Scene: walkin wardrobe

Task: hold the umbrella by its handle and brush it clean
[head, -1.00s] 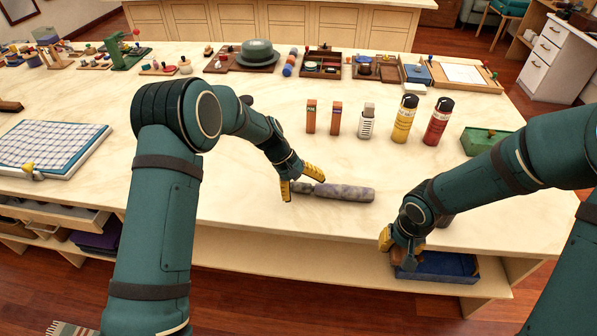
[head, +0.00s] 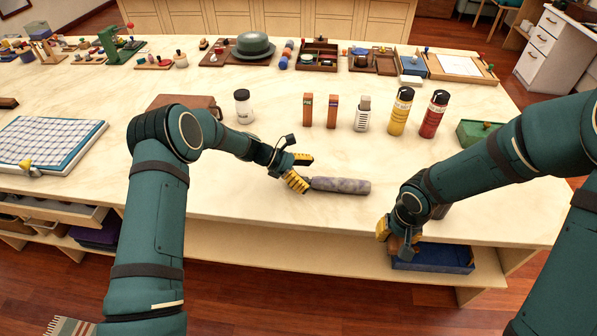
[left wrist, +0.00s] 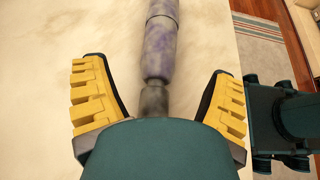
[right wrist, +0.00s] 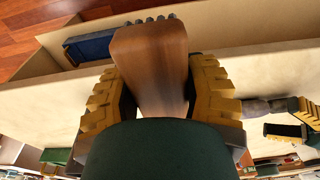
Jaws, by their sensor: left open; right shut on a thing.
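The umbrella (head: 340,186) is a folded, mottled grey-purple roll lying on the pale counter near its front edge. My left gripper (head: 298,172) is open at the umbrella's left end. In the left wrist view the dark handle end (left wrist: 154,98) lies between the open yellow fingers, and the fingers stand apart from it. My right gripper (head: 398,238) is shut on a brown wooden brush (right wrist: 150,62) in front of the counter's edge. Dark bristles show at the brush's far end in the right wrist view. The umbrella's handle tip is hidden by my left gripper.
Behind the umbrella stand a white-labelled jar (head: 244,108), two small boxes (head: 307,110), a bottle (head: 362,114), a yellow can (head: 400,112) and a red can (head: 434,115). A green tray (head: 480,133) is at the right. A blue bin (head: 436,258) sits on the shelf below.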

